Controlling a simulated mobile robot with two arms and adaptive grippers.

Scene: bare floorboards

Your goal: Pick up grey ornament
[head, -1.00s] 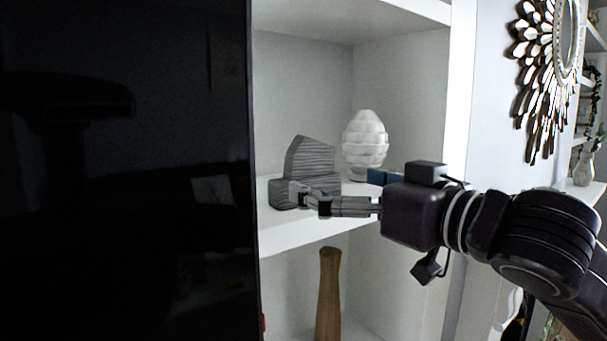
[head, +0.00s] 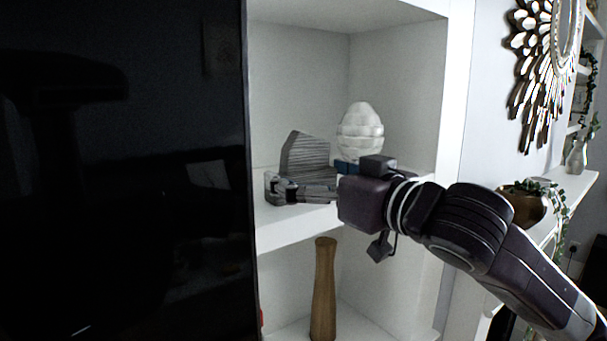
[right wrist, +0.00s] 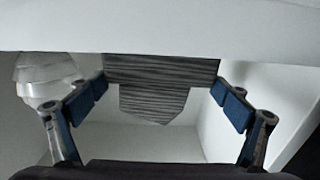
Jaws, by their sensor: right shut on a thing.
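The grey ornament (head: 305,153) is a ridged, block-like piece with a pointed top at the left of the white shelf (head: 290,228). My right gripper (head: 280,188) reaches in from the right, in front of the ornament's lower part. In the right wrist view the ornament (right wrist: 160,72) sits between the two blue-padded fingers (right wrist: 160,92), one on each side, and the gripper is shut on it. I see no clear gap under the ornament, and its base is partly hidden by the gripper. My left gripper is not in view.
A white egg-shaped ornament (head: 360,132) stands just right of the grey one, close behind my gripper; it also shows in the right wrist view (right wrist: 45,75). A large black panel (head: 120,170) borders the left. A wooden vase (head: 323,290) stands below.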

